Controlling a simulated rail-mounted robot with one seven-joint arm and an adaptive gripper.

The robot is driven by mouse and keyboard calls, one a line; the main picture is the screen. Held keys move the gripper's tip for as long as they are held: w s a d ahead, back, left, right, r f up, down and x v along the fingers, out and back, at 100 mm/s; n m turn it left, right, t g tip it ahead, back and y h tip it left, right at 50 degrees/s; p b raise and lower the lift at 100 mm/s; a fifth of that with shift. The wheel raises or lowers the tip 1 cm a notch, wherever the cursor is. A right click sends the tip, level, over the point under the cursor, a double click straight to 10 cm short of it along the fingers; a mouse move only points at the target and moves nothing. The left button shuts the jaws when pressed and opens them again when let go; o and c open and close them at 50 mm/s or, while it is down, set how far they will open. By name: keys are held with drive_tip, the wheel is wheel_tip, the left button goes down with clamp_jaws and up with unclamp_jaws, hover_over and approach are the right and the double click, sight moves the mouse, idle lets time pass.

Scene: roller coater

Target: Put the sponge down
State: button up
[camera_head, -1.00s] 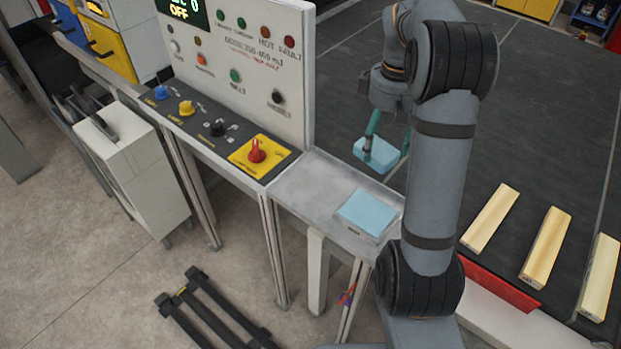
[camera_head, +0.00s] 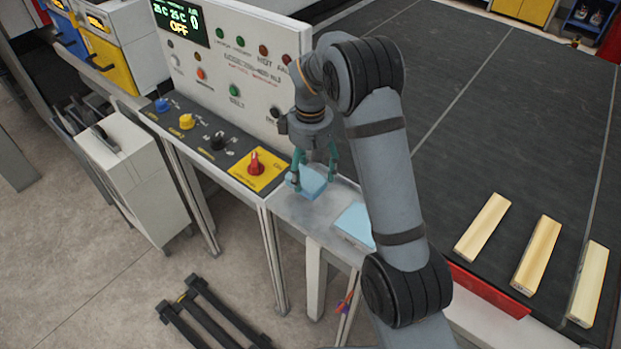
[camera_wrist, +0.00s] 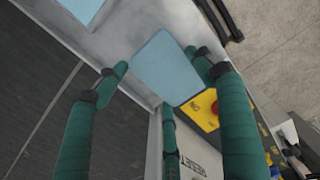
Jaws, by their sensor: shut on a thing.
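The light blue sponge (camera_head: 312,184) is held between the fingers of my gripper (camera_head: 314,175), over the left part of the small metal side table (camera_head: 288,206). In the wrist view the sponge (camera_wrist: 165,68) lies between the green fingers of my gripper (camera_wrist: 166,72). I cannot tell whether its underside touches the tabletop. A second light blue block (camera_head: 354,222) lies on the same table to the right, partly hidden by my arm; its edge shows at the top of the wrist view (camera_wrist: 82,8).
The control panel (camera_head: 235,75) stands just behind and left, with a red knob (camera_head: 255,163) on a yellow plate close to my gripper. A dark conveyor bed (camera_head: 470,110) with several wooden blocks (camera_head: 536,253) spreads to the right.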

sight(310, 175)
wheel_tip(310, 175, down, 3)
drive_tip(key=shift+f+p, duration=0.1)
drive_tip(key=shift+p, duration=0.7)
drive_tip(key=shift+f, duration=0.4)
drive_tip(key=shift+f, duration=0.15)
drive_tip(key=o, duration=1)
drive_tip(key=shift+o, duration=0.2)
drive_tip(key=shift+w+r, duration=0.1)
drive_tip(key=shift+r, duration=0.5)
wheel_tip(310, 175, up, 11)
drive_tip(key=shift+r+b, duration=0.1)
drive_tip(key=shift+b, duration=0.75)
